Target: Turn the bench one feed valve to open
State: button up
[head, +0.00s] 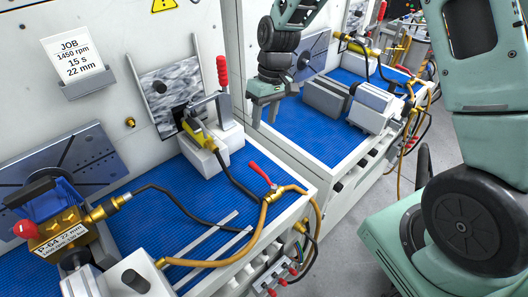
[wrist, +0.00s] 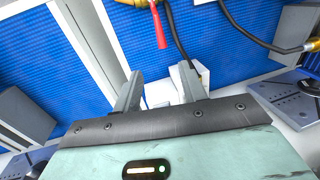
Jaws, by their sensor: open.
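The feed valve has a red lever (head: 260,172) on a brass body (head: 274,190), at the front right edge of the near bench's blue mat. A yellow hose joins its body. In the head view the lever points up and to the left from the body. In the wrist view the red lever (wrist: 159,27) shows at the top, beyond the fingertips. My gripper (head: 265,113) is in the air above and behind the valve, apart from it. In the wrist view my gripper (wrist: 162,82) has its two fingers spread with nothing between them.
A pump labelled P-64 (head: 62,236) sits at the near bench's left. A toggle clamp with a red handle (head: 222,72) stands behind the valve. Black hoses and metal rails (head: 212,252) lie on the mat. A second bench (head: 330,140) stands to the right, with grey floor (head: 345,240) in front.

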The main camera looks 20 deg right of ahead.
aim_at(256, 165)
jog(key=a+f+p, duration=0.1)
jog(key=f, duration=0.4)
jog(key=a+f+p, duration=0.1)
jog(key=f+p, duration=0.1)
jog(key=f, duration=0.3)
jog(key=s+a+f+p, duration=0.1)
jog(key=f+p, duration=0.1)
jog(key=f, duration=0.4)
jog(key=shift+a, duration=0.1)
grip_shut()
